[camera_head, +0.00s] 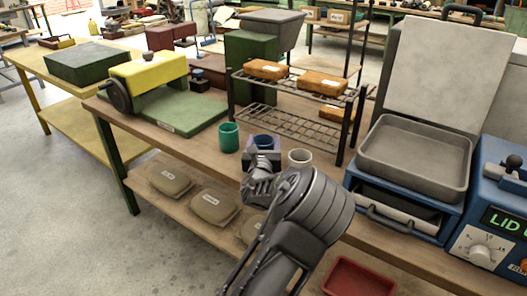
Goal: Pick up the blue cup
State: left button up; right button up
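The blue cup (264,141) stands at the front edge of the wooden bench, between a green cup (229,137) and a white cup (300,158). Only its dark blue upper part and rim show. My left gripper (262,154) is right at the blue cup, in front of it and partly covering it. Grey-lilac gripper parts show on both sides of the cup. I cannot tell whether the fingers touch it or have closed on it. My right gripper is not in view.
A black wire rack (296,127) with orange-brown packages stands behind the cups. A yellow and green roller machine (149,71) is to the left. A grey tray (415,158) on a blue machine is to the right. Tan bags (214,205) lie on the lower shelf.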

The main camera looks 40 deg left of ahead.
pick_arm(q)
jog(key=c, duration=1)
jog(key=shift+r, duration=0.15)
notch_tip(320, 180, up, 10)
jog(key=shift+f+p, duration=0.1)
jog(key=shift+p, duration=0.5)
jog(key=shift+f, duration=0.1)
